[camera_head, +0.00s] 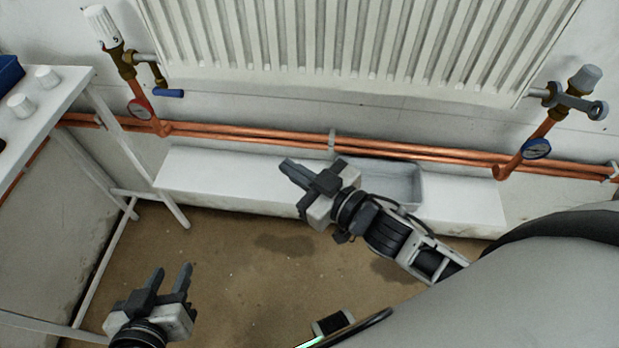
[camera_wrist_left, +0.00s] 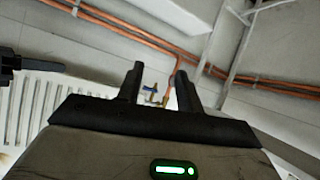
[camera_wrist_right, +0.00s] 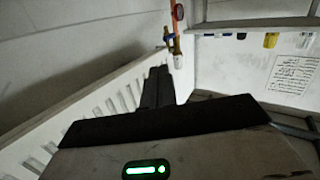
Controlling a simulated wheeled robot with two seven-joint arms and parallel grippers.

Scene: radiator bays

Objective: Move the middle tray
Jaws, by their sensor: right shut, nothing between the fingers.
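A shallow grey tray (camera_head: 405,190) rests on the white ledge (camera_head: 235,178) below the radiator. Its left part is hidden behind my right gripper and forearm. My right gripper (camera_head: 287,167) is shut and empty, in front of the ledge just left of the tray, with its fingers pointing up and left. The right wrist view also shows its fingers (camera_wrist_right: 157,86) pressed together. My left gripper (camera_head: 171,268) is open and empty over the brown floor, low at the left and well apart from the tray. Its spread fingers (camera_wrist_left: 158,85) show in the left wrist view.
Copper pipes (camera_head: 260,138) run along the wall above the ledge. A radiator (camera_head: 350,45) hangs above, with a left valve (camera_head: 127,62) and gauge and a right valve (camera_head: 575,92) and gauge. A white table (camera_head: 60,92) stands at the left. The floor between is clear.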

